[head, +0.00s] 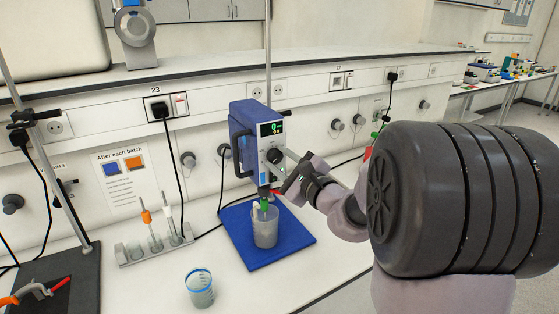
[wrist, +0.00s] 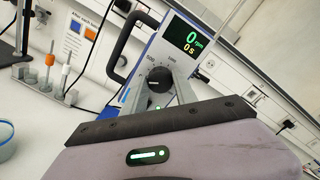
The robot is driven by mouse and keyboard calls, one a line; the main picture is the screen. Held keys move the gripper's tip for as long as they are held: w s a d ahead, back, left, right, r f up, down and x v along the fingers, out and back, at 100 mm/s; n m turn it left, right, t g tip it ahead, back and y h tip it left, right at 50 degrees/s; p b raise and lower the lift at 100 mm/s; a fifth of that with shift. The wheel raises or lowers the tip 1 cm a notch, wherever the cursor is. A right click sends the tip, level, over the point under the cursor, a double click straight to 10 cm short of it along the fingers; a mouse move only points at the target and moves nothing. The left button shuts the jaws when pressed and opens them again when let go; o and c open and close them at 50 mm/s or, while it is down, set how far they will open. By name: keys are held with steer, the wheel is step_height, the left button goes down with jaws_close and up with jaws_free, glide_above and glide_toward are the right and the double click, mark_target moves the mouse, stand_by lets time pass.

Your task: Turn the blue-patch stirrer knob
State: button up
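The blue stirrer (head: 243,130) stands behind a beaker, its lit display (head: 271,128) reading 0. In the wrist view the display (wrist: 188,38) shows 0 rpm and 0 s. Its black knob (head: 274,156) is on the front below the display; the wrist view shows the knob (wrist: 158,84) with a white pointer mark and a printed scale. My gripper (head: 290,172) is in front of the stirrer. Its grey fingers look spread, with the knob near their tips; I cannot tell whether they touch it.
A beaker (head: 265,229) with a green-topped item stands on a blue base plate (head: 300,239). Another beaker (head: 200,290) is in front left. A rack (head: 155,247) holds probes, one orange-topped. A poster (head: 122,172) bears blue and orange squares. A stand with clamps is far left.

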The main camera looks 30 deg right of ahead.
jaws_close()
steer(key=shift+m, duration=0.3)
steer(key=m+p, duration=0.1)
steer(key=m, duration=0.2)
steer(key=m+p, duration=0.2)
steer(key=m, duration=0.1)
steer(key=shift+m, duration=0.3)
steer(key=m+p, duration=0.4)
steer(key=m, duration=0.1)
steer(key=shift+r+m+t+h, duration=0.1)
steer(key=shift+m+t+h, duration=0.2)
steer(key=m+p, duration=0.5)
steer(key=shift+m, duration=0.3)
steer(key=shift+f, duration=0.2)
